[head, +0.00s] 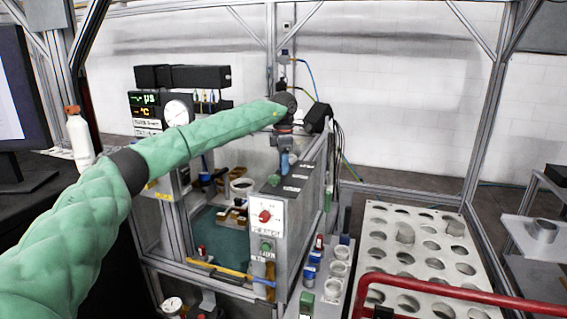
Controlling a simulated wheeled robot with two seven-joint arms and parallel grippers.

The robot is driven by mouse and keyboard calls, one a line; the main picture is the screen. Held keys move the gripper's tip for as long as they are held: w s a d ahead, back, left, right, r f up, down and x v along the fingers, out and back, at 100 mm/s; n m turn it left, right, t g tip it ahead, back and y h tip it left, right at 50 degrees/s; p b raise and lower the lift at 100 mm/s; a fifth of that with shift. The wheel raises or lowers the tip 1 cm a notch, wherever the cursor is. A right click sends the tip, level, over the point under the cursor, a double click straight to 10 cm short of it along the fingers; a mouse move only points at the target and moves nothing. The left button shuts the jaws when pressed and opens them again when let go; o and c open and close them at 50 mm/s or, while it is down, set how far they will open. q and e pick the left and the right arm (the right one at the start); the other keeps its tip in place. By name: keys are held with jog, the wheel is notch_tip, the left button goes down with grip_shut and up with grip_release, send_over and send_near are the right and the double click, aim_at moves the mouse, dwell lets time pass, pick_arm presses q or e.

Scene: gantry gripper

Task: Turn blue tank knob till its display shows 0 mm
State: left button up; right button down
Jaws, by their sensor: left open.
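My left arm reaches in from the left, and its open left gripper (286,148) points down above the sloped top of the grey cabinet (292,200). A small blue knob-like part (288,162) shows just below the gripper, partly covered by it. I cannot tell if the fingers touch it or stand around it. A green knob (274,180) sits nearer on the same top, beside dark label plates. A two-line display (146,105) at the back left shows µS and °C. I cannot make out any mm reading. My right gripper is not in view.
A white panel with a red knob (265,216) faces front on the cabinet. A rack of small blue and green parts (312,284) stands at its right. A white perforated tray (412,233) and a red rail (430,284) lie at the right. A white bottle (79,137) stands left.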

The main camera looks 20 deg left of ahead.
pick_arm(q)
jog(key=shift+r, duration=0.35)
notch_tip(320, 180, up, 4)
jog(key=shift+f+b, duration=0.15)
jog(key=shift+b, duration=0.6)
notch_tip(320, 180, up, 2)
jog(key=shift+r, duration=0.65)
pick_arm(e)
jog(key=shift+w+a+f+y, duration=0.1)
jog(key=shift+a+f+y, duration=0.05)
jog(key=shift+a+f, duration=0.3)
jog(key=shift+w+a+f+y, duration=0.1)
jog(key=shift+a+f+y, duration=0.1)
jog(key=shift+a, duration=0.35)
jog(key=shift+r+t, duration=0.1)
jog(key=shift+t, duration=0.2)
